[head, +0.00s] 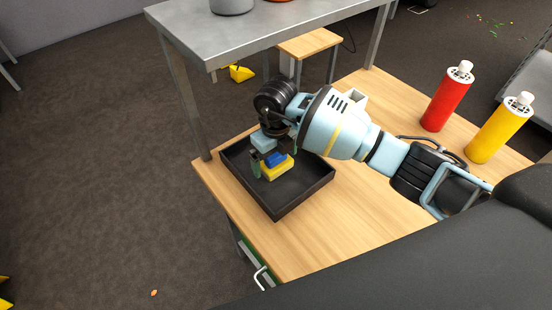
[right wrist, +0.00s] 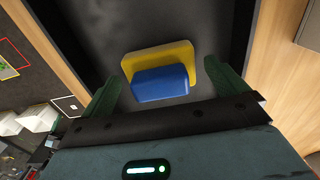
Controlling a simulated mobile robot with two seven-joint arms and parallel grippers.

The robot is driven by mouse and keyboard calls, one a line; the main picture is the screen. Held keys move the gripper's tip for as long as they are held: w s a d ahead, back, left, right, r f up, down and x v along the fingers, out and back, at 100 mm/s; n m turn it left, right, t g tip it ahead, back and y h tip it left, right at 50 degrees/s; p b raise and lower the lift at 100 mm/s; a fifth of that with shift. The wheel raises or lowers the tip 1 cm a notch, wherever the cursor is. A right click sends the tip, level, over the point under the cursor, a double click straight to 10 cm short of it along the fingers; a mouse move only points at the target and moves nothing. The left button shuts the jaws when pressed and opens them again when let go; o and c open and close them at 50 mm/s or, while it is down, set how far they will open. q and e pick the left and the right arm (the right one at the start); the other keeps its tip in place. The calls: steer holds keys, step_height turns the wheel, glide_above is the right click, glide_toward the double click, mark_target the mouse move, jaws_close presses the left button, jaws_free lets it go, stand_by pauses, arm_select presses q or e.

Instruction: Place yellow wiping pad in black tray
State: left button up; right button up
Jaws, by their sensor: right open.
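The yellow wiping pad (head: 279,171) with a blue block-shaped handle (head: 276,158) on top lies inside the black tray (head: 301,191). My right gripper (head: 272,168) is over the tray, with its fingers to either side of the pad. In the right wrist view the yellow pad (right wrist: 185,60) and its blue handle (right wrist: 160,84) lie on the tray floor (right wrist: 190,22). The open green fingers of my right gripper (right wrist: 165,85) stand apart from the handle on both sides. My left gripper is not in view.
The tray stands on a wooden table (head: 367,207) near its left edge. A red bottle (head: 447,97) and a yellow bottle (head: 499,129) stand at the table's right. A grey metal table (head: 258,35) rises behind the tray. Bare tabletop lies right of the tray.

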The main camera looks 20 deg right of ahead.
step_height(320, 180, up, 7)
steer(key=shift+f, duration=0.2)
stand_by(0.6)
